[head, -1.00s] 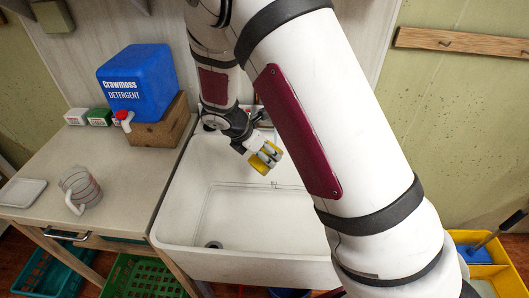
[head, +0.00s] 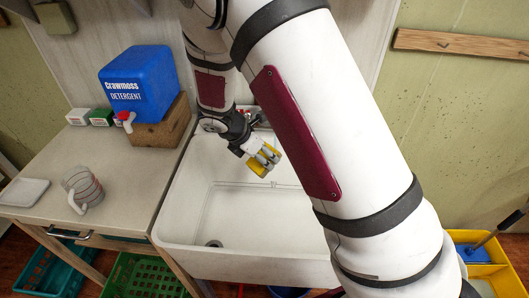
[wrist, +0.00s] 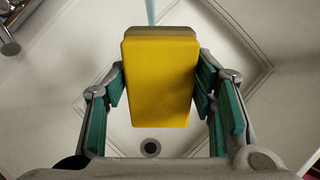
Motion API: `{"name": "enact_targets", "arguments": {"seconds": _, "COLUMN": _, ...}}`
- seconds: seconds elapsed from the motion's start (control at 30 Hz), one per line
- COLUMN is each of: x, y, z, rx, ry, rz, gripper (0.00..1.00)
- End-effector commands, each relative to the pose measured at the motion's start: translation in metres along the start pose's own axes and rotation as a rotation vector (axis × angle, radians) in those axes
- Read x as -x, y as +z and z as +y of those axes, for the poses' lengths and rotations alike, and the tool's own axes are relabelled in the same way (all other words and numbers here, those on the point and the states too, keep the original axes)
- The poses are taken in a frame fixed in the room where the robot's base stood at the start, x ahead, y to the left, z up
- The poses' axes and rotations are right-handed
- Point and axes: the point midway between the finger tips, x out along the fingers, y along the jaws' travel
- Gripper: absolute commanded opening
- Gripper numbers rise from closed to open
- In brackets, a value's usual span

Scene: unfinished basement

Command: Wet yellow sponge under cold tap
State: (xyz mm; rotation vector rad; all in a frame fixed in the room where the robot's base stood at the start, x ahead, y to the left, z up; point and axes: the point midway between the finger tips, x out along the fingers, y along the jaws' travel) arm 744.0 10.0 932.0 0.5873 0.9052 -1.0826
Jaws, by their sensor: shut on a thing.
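A yellow sponge (head: 257,169) is held in my gripper (head: 264,160) over the back part of the white sink (head: 225,262). In the wrist view the sponge (wrist: 160,82) sits between the teal finger pads of my gripper (wrist: 160,95), which is shut on its sides. A thin pale blue strip (wrist: 150,11), which looks like running water, meets the sponge's far edge there; I cannot tell whether it touches. Chrome tap parts (wrist: 9,38) show at the upper left of the wrist view. In the head view my arm hides most of the tap.
The sink drain (wrist: 150,147) is uncovered. Left of the sink, a counter (head: 125,185) holds a blue detergent container (head: 138,85) on a wooden block (head: 163,128), a measuring jug (head: 82,188) and a white tray (head: 24,192). The front of the basin is clear.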

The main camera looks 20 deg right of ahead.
Motion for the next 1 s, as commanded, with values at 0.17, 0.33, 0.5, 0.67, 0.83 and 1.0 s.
{"name": "enact_targets", "arguments": {"seconds": 0.17, "x": 0.011, "y": -0.007, "z": -0.008, "rx": 0.003, "ry": 0.0, "rz": 0.0, "gripper": 0.29}}
{"name": "enact_targets", "arguments": {"seconds": 0.33, "x": 0.018, "y": -0.014, "z": -0.015, "rx": 0.002, "ry": 0.0, "rz": 0.0, "gripper": 0.29}}
{"name": "enact_targets", "arguments": {"seconds": 0.5, "x": 0.027, "y": -0.021, "z": -0.021, "rx": 0.002, "ry": 0.0, "rz": 0.0, "gripper": 0.29}}
{"name": "enact_targets", "arguments": {"seconds": 0.67, "x": 0.034, "y": -0.027, "z": -0.027, "rx": 0.001, "ry": 0.0, "rz": 0.001, "gripper": 0.29}}
{"name": "enact_targets", "arguments": {"seconds": 0.83, "x": 0.042, "y": -0.034, "z": -0.034, "rx": 0.003, "ry": 0.0, "rz": 0.001, "gripper": 0.29}}
{"name": "enact_targets", "arguments": {"seconds": 1.0, "x": 0.05, "y": -0.04, "z": -0.04, "rx": 0.002, "ry": 0.0, "rz": 0.0, "gripper": 0.29}}
